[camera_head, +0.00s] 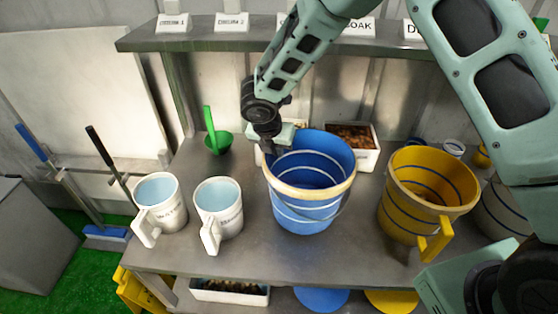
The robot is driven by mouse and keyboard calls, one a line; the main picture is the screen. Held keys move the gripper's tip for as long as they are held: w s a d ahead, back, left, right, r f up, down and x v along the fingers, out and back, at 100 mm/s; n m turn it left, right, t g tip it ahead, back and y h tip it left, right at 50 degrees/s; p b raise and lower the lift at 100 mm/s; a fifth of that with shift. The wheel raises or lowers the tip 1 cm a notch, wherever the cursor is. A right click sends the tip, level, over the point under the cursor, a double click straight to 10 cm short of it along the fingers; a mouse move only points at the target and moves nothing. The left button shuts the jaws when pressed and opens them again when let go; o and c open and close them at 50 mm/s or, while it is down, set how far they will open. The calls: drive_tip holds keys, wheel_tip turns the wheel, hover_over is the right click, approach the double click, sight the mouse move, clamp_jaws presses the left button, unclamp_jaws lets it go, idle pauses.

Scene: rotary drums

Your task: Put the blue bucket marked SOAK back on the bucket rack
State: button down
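The blue bucket (308,214) stands upright on the steel table. It has pale bands, a cream rim and a thin wire handle hanging at its front right; no SOAK mark is readable on it. My gripper (268,149) is at the bucket's back left rim, pointing down. Its fingers are small and partly hidden, so I cannot tell whether they grip the rim. A raised steel shelf (270,42) runs along the back with white label plates. One plate (359,27) shows "OAK", its left part hidden behind my arm. No bucket shows on the visible part of the shelf.
A yellow bucket (398,208) stands right of the blue one. Two white jugs (162,209) (217,213) stand at the left. A green scoop (217,142) and a white tray (368,159) with brown contents lie behind. My arm covers much of the right side.

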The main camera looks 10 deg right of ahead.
sight(277, 157)
drive_tip(key=shift+f+p, duration=0.35)
drive_tip(key=shift+f, duration=1.5)
drive_tip(key=shift+f, duration=0.2)
drive_tip(key=c, duration=1.7)
unclamp_jaws()
drive_tip(key=shift+r, duration=0.15)
drive_tip(key=b+v, duration=0.2)
drive_tip(key=v, duration=0.9)
drive_tip(key=s+d+r+m+g+y, duration=0.1)
drive_tip(key=s+r+m, duration=0.2)
drive_tip(key=s+m, duration=0.4)
drive_tip(key=s+d+r+m+g+y, duration=0.1)
drive_tip(key=s+r+m, duration=0.1)
drive_tip(key=s+m, duration=0.5)
drive_tip(key=s+d+r+m+g+y, duration=0.1)
drive_tip(key=s+r+m, duration=0.2)
drive_tip(key=s+m, duration=0.4)
drive_tip(key=shift+s+d+r+m+y, duration=0.1)
drive_tip(key=shift+s+r+m+y, duration=0.1)
drive_tip(key=shift+s, duration=2.25)
drive_tip(key=shift+s+r+m+y, duration=0.1)
drive_tip(key=shift+s+m, duration=0.1)
drive_tip(key=shift+s, duration=2.2)
